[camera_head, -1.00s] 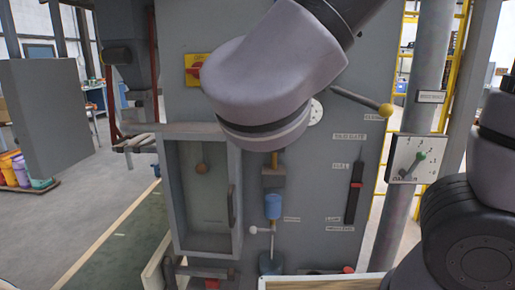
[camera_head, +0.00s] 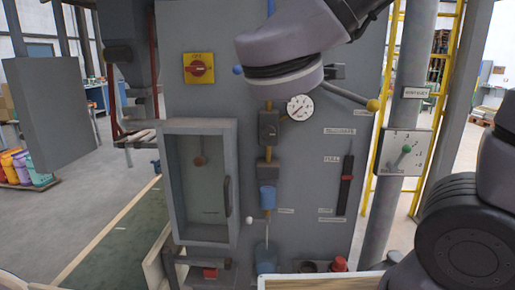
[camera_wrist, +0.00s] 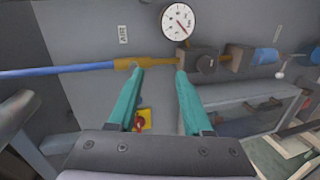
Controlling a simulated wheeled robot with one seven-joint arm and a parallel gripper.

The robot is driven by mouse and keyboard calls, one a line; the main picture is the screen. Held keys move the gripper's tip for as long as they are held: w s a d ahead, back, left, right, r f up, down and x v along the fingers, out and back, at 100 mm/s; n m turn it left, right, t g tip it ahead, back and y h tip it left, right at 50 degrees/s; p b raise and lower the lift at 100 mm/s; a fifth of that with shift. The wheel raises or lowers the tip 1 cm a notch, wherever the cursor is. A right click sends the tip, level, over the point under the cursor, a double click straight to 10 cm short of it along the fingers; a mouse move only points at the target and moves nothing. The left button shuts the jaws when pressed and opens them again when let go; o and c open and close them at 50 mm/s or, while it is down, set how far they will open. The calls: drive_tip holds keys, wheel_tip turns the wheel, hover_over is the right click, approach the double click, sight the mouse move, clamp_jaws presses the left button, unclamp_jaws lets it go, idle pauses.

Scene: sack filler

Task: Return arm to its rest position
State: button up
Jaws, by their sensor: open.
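My arm reaches in from the top right in the head view, in front of the upper part of the grey machine (camera_head: 215,85). My gripper (camera_wrist: 157,68) shows in the wrist view with its two teal fingers apart and nothing between the tips. The fingertips appear close to the brass pipe fitting (camera_wrist: 150,60) and the valve block (camera_wrist: 200,62); whether they touch cannot be told. In the head view the fingers are not visible.
The round gauge (camera_head: 300,107), yellow-knobbed lever (camera_head: 373,105), red rotary switch (camera_head: 198,68) and windowed door (camera_head: 201,185) are on the machine. A yellow ladder (camera_head: 452,80) stands right. Open floor lies at left.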

drive_tip(key=s+d+f+m+g, duration=0.25)
drive_tip(key=d+m+g, duration=0.25)
drive_tip(key=d+m, duration=0.4)
drive_tip(key=s+d+f+m+g, duration=0.1)
drive_tip(key=d+f+m+g, duration=0.4)
drive_tip(key=d, duration=0.5)
wheel_tip(320, 180, up, 6)
drive_tip(key=w+m+t+y, duration=0.1)
drive_tip(key=m+t+y, duration=0.1)
drive_tip(key=m, duration=0.4)
drive_tip(key=shift+w+d+y, duration=0.2)
drive_tip(key=shift+d+y, duration=0.15)
drive_tip(key=shift+y, duration=0.55)
drive_tip(key=shift+f, duration=0.1)
